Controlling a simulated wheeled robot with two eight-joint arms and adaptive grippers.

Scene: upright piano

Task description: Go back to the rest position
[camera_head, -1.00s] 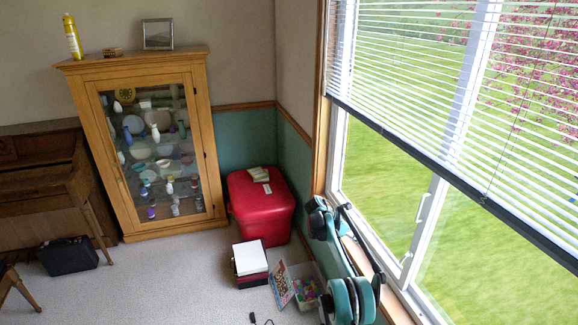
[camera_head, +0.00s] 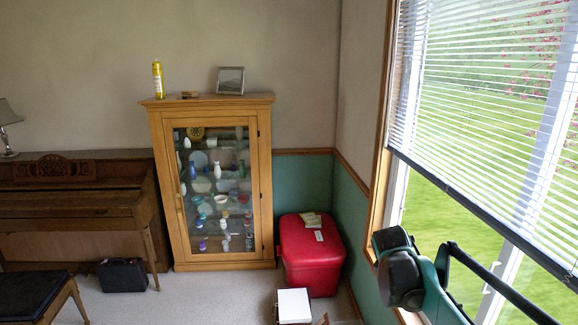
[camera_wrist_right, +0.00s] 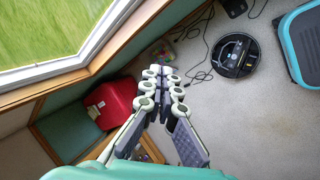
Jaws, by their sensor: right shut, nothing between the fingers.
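My right gripper (camera_wrist_right: 167,78) shows in the right wrist view with its fingers together and nothing held between them. It hangs above the carpet, pointing down at the floor. In the head view only part of my right arm shows at the lower right, in front of the window, and its gripper is out of frame. My left arm and left gripper are in neither view.
The window (camera_head: 452,215) and its sill are close to my right arm. A red ottoman (camera_head: 311,262) stands in the corner beside a glass cabinet (camera_head: 263,190). A piano (camera_head: 75,205) stands at left. In the wrist view, a round robot vacuum (camera_wrist_right: 236,56) and cables lie on the carpet.

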